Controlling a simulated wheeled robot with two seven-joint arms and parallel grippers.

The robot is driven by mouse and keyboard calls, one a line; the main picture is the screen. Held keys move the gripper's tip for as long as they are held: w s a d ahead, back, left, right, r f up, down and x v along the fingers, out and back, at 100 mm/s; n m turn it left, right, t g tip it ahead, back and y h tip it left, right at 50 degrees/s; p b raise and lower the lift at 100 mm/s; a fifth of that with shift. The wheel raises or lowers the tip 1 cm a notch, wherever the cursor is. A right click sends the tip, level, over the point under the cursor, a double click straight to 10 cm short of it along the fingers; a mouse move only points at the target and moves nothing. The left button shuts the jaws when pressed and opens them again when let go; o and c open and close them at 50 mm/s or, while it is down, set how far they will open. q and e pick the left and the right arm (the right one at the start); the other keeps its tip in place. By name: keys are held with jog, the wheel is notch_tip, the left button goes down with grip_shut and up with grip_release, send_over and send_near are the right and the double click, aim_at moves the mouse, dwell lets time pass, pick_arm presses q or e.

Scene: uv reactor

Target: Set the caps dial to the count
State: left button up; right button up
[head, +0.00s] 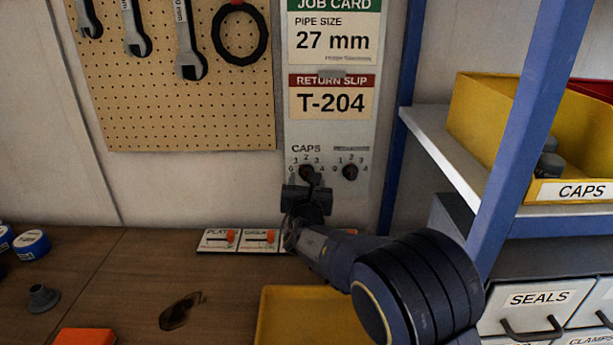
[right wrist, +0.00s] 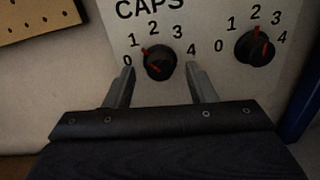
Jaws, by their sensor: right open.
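The caps dial (right wrist: 160,63) is a round black knob with a red pointer, under the word CAPS on a pale panel. In the right wrist view its pointer is up and left, toward the 1 on a 0 to 4 scale. The dial also shows in the head view (head: 306,172), just above my right gripper. My right gripper (right wrist: 159,72) is open, with one finger on each side of the dial; I cannot tell whether they touch it. The yellow CAPS bin (head: 492,122) is on the right shelf, with some dark grey pieces (head: 549,160) partly showing. My left gripper is not in view.
A second dial (right wrist: 255,47) sits close right of the caps dial. A job card (head: 333,38) and return slip (head: 333,100) are above. Slider switches (head: 238,240) and a yellow tray (head: 285,310) are below. A blue shelf post (head: 520,120) stands right of my arm.

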jog(key=shift+w, duration=0.55)
jog(key=shift+c, duration=0.3)
jog(key=c, duration=0.9)
jog(key=m+b, duration=0.4)
jog(key=b, duration=0.2)
jog(key=m+b, duration=0.4)
jog(key=b, duration=0.2)
jog(key=m+b, duration=0.4)
jog(key=b, duration=0.2)
jog(key=shift+f+b, duration=0.3)
jog(key=shift+b, duration=0.05)
jog(key=shift+r+m+b, duration=0.15)
jog(key=shift+m+b, duration=0.65)
jog(key=shift+m, duration=0.2)
jog(key=shift+r+m+b, duration=0.1)
jog(key=shift+m+b, duration=0.65)
jog(key=shift+m, duration=0.25)
